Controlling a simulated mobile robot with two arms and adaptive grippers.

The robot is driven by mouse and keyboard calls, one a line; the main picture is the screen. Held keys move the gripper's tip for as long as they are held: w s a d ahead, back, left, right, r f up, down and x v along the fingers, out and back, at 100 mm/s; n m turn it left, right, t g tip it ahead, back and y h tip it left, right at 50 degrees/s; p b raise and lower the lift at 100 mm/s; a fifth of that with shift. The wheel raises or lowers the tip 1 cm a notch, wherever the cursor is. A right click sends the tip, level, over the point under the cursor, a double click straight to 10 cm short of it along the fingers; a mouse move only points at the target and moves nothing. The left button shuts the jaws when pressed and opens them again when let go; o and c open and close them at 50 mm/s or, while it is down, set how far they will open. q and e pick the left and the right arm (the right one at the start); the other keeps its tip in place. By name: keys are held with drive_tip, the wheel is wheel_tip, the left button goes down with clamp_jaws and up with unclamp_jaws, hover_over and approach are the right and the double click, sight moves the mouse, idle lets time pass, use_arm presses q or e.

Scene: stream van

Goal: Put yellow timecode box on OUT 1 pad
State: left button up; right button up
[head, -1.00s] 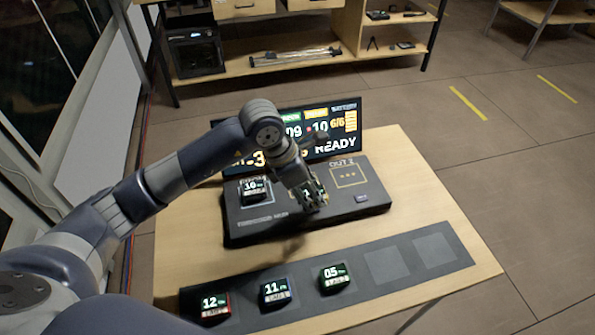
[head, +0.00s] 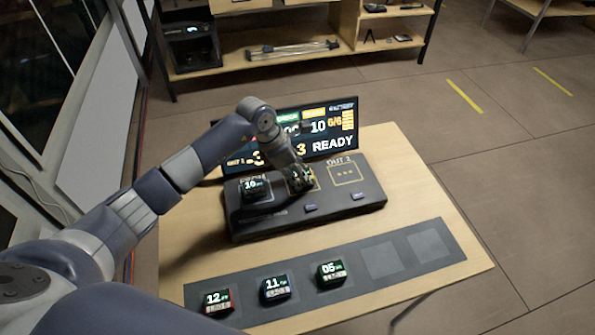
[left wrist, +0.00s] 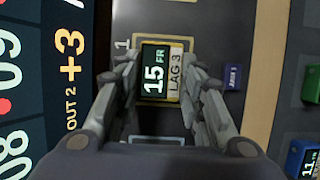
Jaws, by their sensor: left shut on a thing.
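The yellow timecode box (left wrist: 157,72) shows "15 FR" and a "LAG 3" label in the left wrist view. My left gripper (head: 300,186) is shut on it, with one finger on each side in the left wrist view (left wrist: 158,80). The box is over the yellow-outlined OUT 1 pad (left wrist: 178,43), in the middle of the dark console (head: 270,226). I cannot tell whether it touches the pad. In the head view the fingers mostly hide the box. My right gripper is not in view.
A box reading 10 (head: 255,188) sits on the console's left pad. The OUT 2 pad (head: 347,174) at right is empty. A lit screen (head: 333,128) stands behind. A grey strip (head: 405,252) in front holds boxes 12 (head: 218,302), 11 (head: 275,288) and 05 (head: 332,272).

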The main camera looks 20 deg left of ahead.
use_arm(q)
drive_tip(key=shift+f, duration=0.15)
drive_tip(key=o, duration=1.1)
drive_tip(key=shift+r, duration=0.3)
drive_tip(key=b+v, duration=0.2)
drive_tip(key=v, duration=0.9)
drive_tip(key=shift+s+a+r+b, duration=0.2)
drive_tip(key=shift+r+b, duration=0.1)
